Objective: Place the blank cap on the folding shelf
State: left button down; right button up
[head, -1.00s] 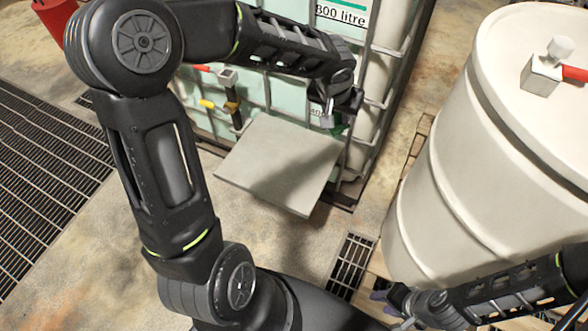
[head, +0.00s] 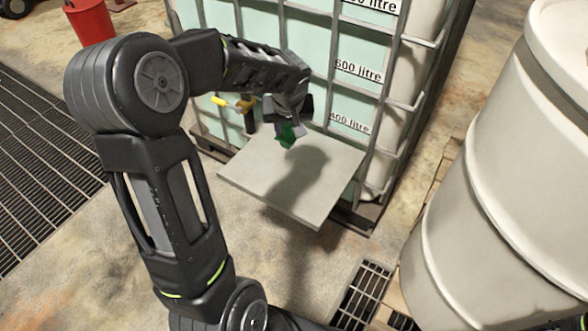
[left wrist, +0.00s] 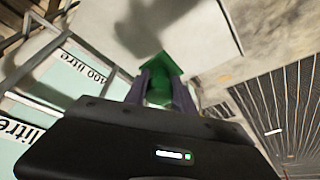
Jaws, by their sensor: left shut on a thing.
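The blank cap is a green piece (head: 286,135) held in my left gripper (head: 290,130). In the left wrist view the green cap (left wrist: 160,77) sits between the two fingers of my left gripper (left wrist: 162,92), which is shut on it. The folding shelf (head: 295,180) is a flat grey plate standing out level from the front of the caged tank. The cap is over the far part of the shelf; whether they touch is hard to tell. In the left wrist view the shelf (left wrist: 205,35) lies beyond the cap. My right gripper is not in view.
The caged tank (head: 345,95) stands right behind the shelf, with a yellow-handled valve (head: 232,103) left of it. A large white drum (head: 490,190) stands at the right. A red bucket (head: 90,22) is at the back left. Floor gratings lie at the left and bottom.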

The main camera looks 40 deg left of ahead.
aim_at(288, 141)
pick_arm(q)
jog(key=shift+f+b, duration=0.7)
jog(key=shift+f, duration=2.4)
jog(key=shift+f+b, duration=0.55)
jog(key=shift+f, duration=1.3)
jog(key=shift+f, duration=0.1)
jog(key=shift+f, duration=0.1)
jog(key=c, duration=1)
grip_release()
jog(key=shift+c, duration=0.2)
